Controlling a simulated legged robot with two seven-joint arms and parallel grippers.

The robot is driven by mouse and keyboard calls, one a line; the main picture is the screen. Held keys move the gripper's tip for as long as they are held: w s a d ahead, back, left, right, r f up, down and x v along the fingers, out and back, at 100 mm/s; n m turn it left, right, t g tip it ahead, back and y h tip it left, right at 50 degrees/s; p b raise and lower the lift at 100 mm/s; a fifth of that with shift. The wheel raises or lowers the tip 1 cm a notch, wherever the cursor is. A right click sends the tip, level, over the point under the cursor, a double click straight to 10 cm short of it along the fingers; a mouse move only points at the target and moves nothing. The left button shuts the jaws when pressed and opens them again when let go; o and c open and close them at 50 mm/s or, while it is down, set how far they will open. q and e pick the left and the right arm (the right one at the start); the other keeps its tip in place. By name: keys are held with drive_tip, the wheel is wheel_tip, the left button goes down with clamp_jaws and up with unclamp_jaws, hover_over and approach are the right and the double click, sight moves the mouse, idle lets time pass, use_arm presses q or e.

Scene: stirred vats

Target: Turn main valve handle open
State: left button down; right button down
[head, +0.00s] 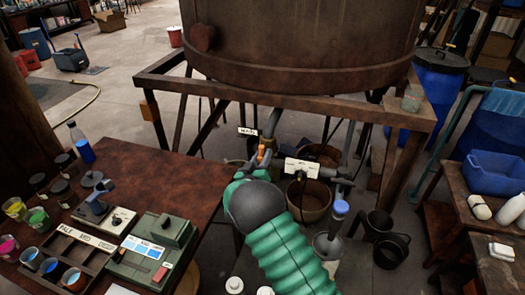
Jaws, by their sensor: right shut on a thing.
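A small white tag (247,131) that seems to read MAIN hangs on the pipework under the big rusty vat (300,45). The valve handle (261,152) shows as a small orange piece below the tag. My right gripper (258,160) is at this handle, shut on it, with the orange end sticking up between its grey fingers. My green ribbed arm and its dark round joint hide the lower part of the valve. My left gripper is not in view.
A second white tag (302,168) is on the pipe just right of my gripper. A brown bucket (309,200) stands under the pipes. A dark red table (150,165) with jars and a green device (150,255) is at left. A wooden table with a blue bin (495,172) is at right.

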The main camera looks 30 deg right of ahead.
drive_tip(key=shift+n+p, duration=0.65)
drive_tip(key=shift+n, duration=0.45)
drive_tip(key=shift+f, duration=0.1)
drive_tip(key=c, duration=1)
unclamp_jaws()
drive_tip(key=shift+c, duration=0.2)
drive_tip(key=shift+a, duration=0.1)
drive_tip(key=v, duration=1.6)
drive_tip(key=shift+s+a, duration=0.15)
drive_tip(key=shift+a, duration=0.25)
